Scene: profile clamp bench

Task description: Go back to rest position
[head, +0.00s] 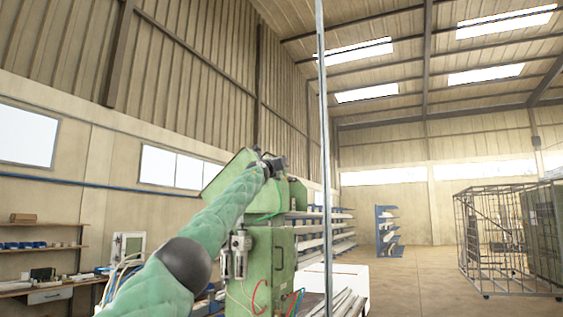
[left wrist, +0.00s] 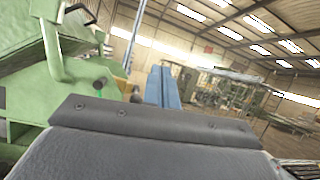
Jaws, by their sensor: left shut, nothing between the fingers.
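My left arm, in a green padded cover, reaches up from the bottom left of the head view. Its dark left gripper (head: 277,163) is small there, shut and empty, in front of the upper part of the green machine (head: 270,255). I cannot tell whether it touches the machine. In the left wrist view a dark grey part with screws fills the bottom, and the green machine (left wrist: 85,80) stands close on the left. The fingertips cannot be made out there. My right gripper is in neither view.
A thin upright metal pole (head: 323,150) crosses the head view right of the machine. A white box (head: 345,279) stands low behind it. Shelves with long stock (head: 338,235), a blue rack (head: 387,232) and a wire cage (head: 500,240) stand farther back. Open floor lies between rack and cage.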

